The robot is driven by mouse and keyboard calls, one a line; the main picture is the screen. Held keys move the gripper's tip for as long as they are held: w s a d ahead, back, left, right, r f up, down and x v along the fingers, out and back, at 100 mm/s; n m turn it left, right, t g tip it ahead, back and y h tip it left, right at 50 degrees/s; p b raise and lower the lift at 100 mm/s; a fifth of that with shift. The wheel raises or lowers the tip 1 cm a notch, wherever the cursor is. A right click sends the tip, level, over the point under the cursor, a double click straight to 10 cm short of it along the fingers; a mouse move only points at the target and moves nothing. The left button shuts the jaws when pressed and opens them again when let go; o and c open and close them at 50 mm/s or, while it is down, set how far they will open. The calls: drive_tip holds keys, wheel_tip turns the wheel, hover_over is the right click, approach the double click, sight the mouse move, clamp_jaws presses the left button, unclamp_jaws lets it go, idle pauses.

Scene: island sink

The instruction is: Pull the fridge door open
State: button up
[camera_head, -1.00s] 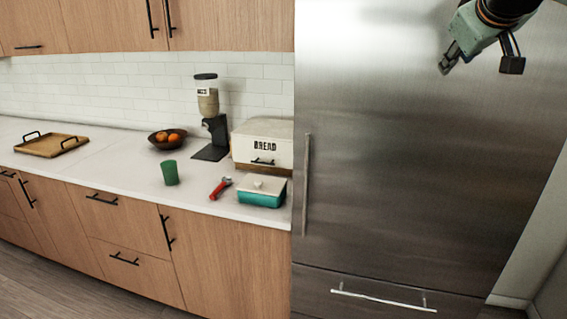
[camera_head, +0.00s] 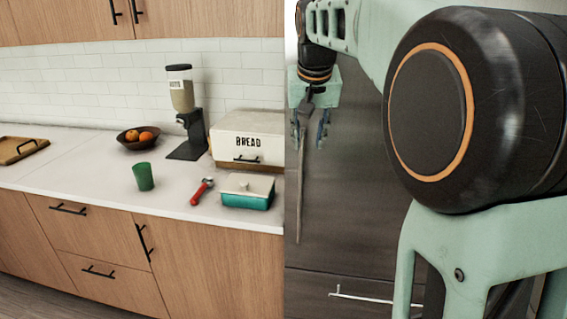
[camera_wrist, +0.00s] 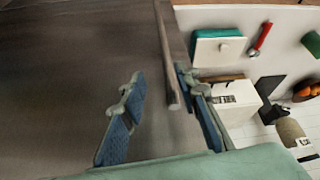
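The stainless steel fridge door (camera_head: 355,200) stands at the right in the head view and looks shut. Its long upright bar handle (camera_head: 300,205) runs near the door's left edge. My gripper (camera_head: 310,138) is at the upper part of this handle, with its fingers pointing down and spread. In the wrist view, my gripper (camera_wrist: 160,88) is open, and the handle (camera_wrist: 169,55) reaches in between the fingers. The handle is close to the right finger and clear of the left one. Contact with the right finger cannot be told. My arm hides much of the door.
Left of the fridge, the counter holds a bread box (camera_head: 235,148), a teal-based dish (camera_head: 247,192), a red-handled tool (camera_head: 202,191), a green cup (camera_head: 143,177), a dispenser (camera_head: 184,112) and a fruit bowl (camera_head: 139,138). A lower drawer handle (camera_head: 360,298) sits below the door.

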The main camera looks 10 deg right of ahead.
sight(302, 165)
drive_tip(key=shift+a+f+g, duration=0.3)
drive_tip(key=shift+a+f, duration=0.25)
drive_tip(key=shift+f, duration=0.2)
drive_tip(key=x, duration=1)
drive_tip(key=shift+w+f, duration=0.1)
drive_tip(key=shift+f, duration=0.05)
clamp_jaws()
